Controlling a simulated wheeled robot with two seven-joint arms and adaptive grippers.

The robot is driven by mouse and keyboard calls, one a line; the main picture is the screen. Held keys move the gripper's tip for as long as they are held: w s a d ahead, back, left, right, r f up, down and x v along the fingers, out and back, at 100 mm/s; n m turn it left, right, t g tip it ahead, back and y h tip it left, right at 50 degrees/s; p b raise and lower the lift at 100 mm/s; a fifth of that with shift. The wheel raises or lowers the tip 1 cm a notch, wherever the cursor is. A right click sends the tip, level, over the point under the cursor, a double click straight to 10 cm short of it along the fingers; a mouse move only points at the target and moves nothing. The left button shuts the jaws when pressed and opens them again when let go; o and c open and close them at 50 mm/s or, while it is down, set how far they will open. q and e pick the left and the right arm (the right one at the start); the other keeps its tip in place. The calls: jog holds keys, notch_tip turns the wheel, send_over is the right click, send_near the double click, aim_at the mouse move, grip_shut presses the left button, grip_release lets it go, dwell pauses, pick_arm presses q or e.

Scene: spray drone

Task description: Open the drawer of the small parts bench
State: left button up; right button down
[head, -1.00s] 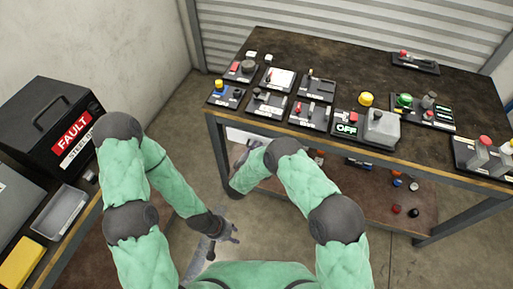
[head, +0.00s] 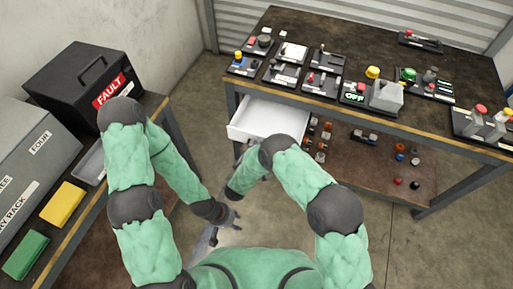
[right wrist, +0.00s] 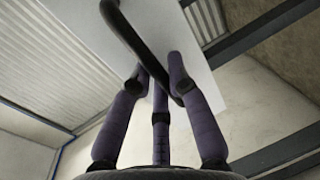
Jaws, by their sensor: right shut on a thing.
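The white drawer (head: 250,132) of the small parts bench (head: 345,110) stands pulled out below the left part of the benchtop, in the head view. Its inside looks empty where it shows. My right gripper (head: 239,149) is at the drawer's front, partly hidden by my forearm. In the right wrist view my right gripper (right wrist: 157,84) has its dark fingers closed around the black bar handle (right wrist: 124,28) on the white drawer front (right wrist: 185,55). My left gripper (head: 226,213) hangs lower, apart from the drawer, with its fingers spread and nothing visible in them.
Switch panels and buttons cover the benchtop. Small coloured parts (head: 400,150) lie on the lower shelf. On the left table are a black FAULT box (head: 75,75), a grey box (head: 35,150), a yellow block (head: 62,204) and a green block (head: 25,255). Floor is clear between them.

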jog(key=shift+s, duration=0.2)
jog(key=shift+f, duration=0.1)
jog(key=c, duration=1.2)
grip_release()
jog(key=shift+o, duration=0.2)
jog(key=shift+w, duration=0.1)
